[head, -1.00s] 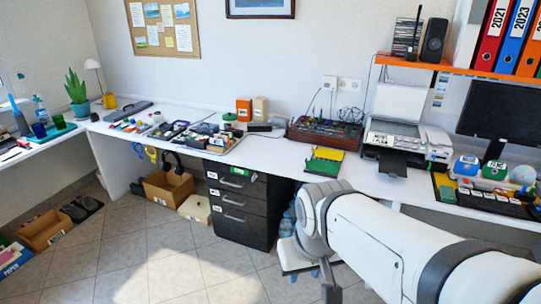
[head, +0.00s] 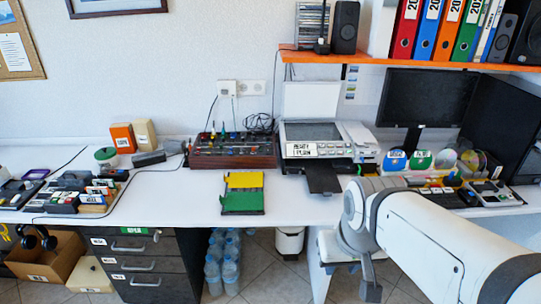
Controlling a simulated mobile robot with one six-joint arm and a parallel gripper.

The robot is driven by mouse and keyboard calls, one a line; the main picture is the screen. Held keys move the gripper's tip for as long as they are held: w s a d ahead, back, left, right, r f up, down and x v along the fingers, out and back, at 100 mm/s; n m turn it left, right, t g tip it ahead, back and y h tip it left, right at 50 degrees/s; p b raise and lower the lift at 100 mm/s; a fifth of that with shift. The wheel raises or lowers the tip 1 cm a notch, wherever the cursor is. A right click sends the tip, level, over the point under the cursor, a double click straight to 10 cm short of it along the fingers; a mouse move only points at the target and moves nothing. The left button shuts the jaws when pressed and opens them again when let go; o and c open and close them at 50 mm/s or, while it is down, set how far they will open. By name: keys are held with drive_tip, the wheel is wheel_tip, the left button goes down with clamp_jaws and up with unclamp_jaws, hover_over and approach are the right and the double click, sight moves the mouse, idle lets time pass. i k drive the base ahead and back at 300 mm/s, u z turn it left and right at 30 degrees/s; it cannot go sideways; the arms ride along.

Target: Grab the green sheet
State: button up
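A green sheet (head: 243,202) lies flat on the white desk, left of the printer and in front of the red-brown control box. A yellow sheet (head: 244,181) lies directly behind it, and a dark edge shows around the pair. I cannot tell whether they lie in a shallow tray. My gripper (head: 370,289) points down at the lower right, in front of the desk and to the right of the green sheet, well apart from it. Its fingers are too small and edge-on to tell whether they are open.
The printer (head: 325,135) stands behind the sheets to the right, its dark output tray jutting forward. Coloured discs (head: 420,160) and a keyboard (head: 455,197) are further right. Small boxes crowd the left desk (head: 165,205). Water bottles (head: 222,262) stand under the desk, beside dark drawers.

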sight(234, 201)
drive_tip(key=i, duration=1.2)
drive_tip(key=u, duration=0.95)
drive_tip(key=i, duration=0.35)
drive_tip(key=u, duration=0.2)
